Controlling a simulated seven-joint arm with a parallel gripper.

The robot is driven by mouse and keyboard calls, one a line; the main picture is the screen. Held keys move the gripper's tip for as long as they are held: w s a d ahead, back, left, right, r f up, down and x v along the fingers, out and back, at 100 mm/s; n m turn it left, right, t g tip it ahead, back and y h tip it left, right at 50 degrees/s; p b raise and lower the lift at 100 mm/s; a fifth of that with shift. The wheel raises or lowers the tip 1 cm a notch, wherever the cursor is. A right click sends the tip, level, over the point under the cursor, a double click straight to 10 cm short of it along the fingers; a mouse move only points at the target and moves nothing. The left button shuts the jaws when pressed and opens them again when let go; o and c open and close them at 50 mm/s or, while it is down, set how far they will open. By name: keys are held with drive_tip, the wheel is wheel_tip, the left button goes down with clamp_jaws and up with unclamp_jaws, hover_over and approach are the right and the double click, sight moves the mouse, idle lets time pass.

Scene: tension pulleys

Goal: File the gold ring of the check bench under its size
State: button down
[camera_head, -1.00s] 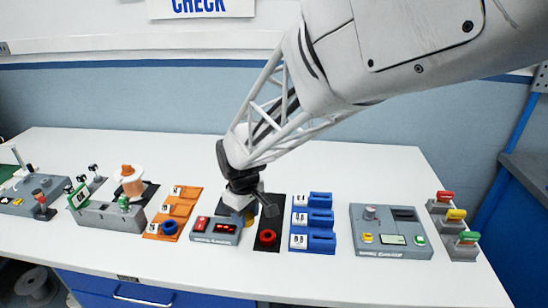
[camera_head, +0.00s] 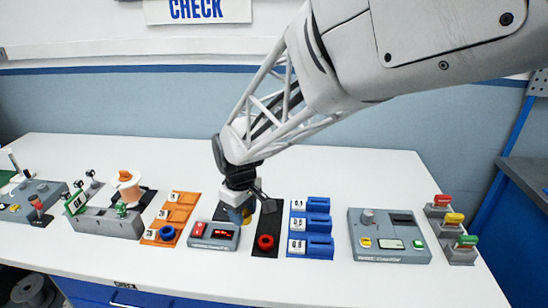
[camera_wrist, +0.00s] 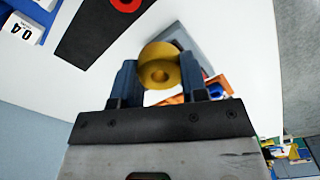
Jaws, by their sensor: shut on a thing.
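My gripper (camera_head: 240,217) is shut on a gold ring (camera_wrist: 155,52). In the head view only a bit of the gold ring (camera_head: 247,217) shows at the fingertips, beside and behind a grey gauge (camera_head: 212,244) with a red display. A blue rack (camera_head: 320,222) with several labelled slots stands right of the gripper. An orange rack (camera_head: 186,198) with labelled slots stands to the left. The labels are too small to read surely in the head view.
A red ring (camera_head: 265,242) lies on a black strip between gauge and blue rack. A blue ring (camera_head: 167,232) is at the orange rack's front. A grey tester (camera_head: 385,255) and red, yellow and green levers (camera_head: 456,219) stand right. The bench's back and front are clear.

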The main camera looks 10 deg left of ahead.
drive_tip(key=shift+r, duration=1.15)
drive_tip(key=shift+w+a, duration=0.35)
drive_tip(key=w+a+f, duration=0.2)
drive_tip(key=w+a, duration=0.3)
drive_tip(key=a, duration=0.2)
drive_tip(key=w+a+f, duration=0.2)
drive_tip(key=w+a, duration=0.4)
drive_tip(key=a, duration=0.2)
drive_tip(key=w+a+f, duration=0.2)
drive_tip(key=w+a, duration=0.4)
drive_tip(key=a, duration=0.2)
drive_tip(key=shift+w+f, duration=0.25)
drive_tip(key=shift+f, duration=0.15)
drive_tip(key=shift+f, duration=2.25)
